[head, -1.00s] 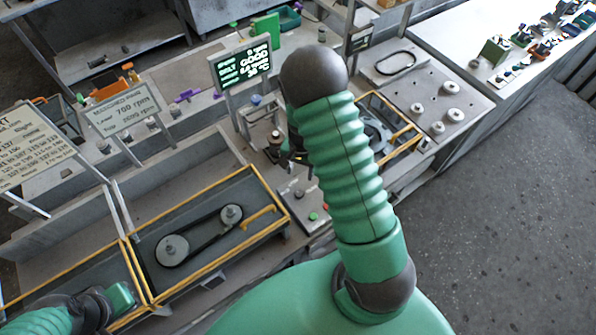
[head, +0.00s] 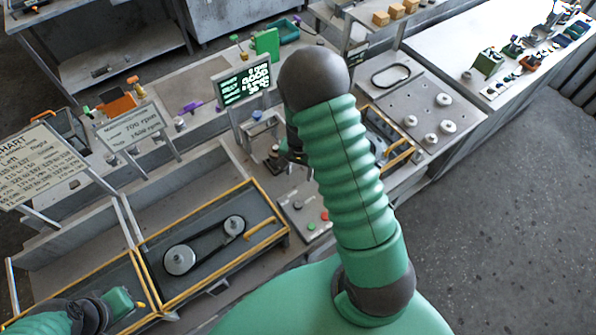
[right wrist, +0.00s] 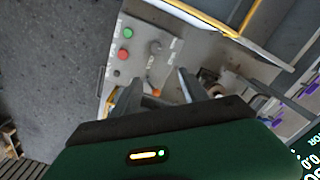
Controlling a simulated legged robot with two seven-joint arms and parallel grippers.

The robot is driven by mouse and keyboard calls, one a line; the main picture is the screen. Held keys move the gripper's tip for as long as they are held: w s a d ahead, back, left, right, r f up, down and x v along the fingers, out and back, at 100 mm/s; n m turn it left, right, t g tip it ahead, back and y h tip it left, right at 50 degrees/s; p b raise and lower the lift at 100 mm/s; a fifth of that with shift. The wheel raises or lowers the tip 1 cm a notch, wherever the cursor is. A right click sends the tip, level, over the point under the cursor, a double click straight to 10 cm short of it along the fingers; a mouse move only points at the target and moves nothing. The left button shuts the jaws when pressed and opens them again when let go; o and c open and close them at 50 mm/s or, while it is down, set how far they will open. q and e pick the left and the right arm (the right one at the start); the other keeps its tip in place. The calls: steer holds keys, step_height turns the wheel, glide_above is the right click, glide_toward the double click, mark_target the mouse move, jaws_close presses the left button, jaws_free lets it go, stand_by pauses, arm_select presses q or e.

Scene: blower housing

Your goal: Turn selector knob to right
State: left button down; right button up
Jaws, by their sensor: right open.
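The control panel (head: 296,222) stands mid-bench in the head view, with a red button (head: 325,215), a green button (head: 311,226) and a small dark knob (head: 297,205). In the right wrist view, the panel (right wrist: 140,70) shows a green button (right wrist: 127,33), a red button (right wrist: 123,54) and a round grey knob (right wrist: 155,46). My right gripper (right wrist: 159,78) is open over the panel; the grey knob appears beyond its fingertips, apart from them. A small orange part (right wrist: 155,92) shows between the fingers. My left gripper (head: 122,300) is at the lower left; its jaws are unclear.
A belt-and-pulley tray (head: 205,290) with yellow rails lies left of the panel. A lit display (head: 243,85) and a sign (head: 130,127) stand behind. My right arm hides part of the bench. Grey floor (head: 500,210) at right is clear.

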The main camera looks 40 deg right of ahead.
step_height(320, 180, up, 18)
steer(key=a+b, duration=0.1)
steer(key=b, duration=0.4)
steer(key=n+b, duration=1)
steer(key=b, duration=0.5)
glide_above(298, 204)
step_height(298, 204, down, 22)
steer(key=r, duration=0.1)
step_height(298, 204, down, 16)
steer(key=shift+d+r+p, duration=0.1)
steer(key=shift+r+p, duration=0.15)
steer(key=shift+p, duration=0.15)
steer(key=shift+f, duration=0.3)
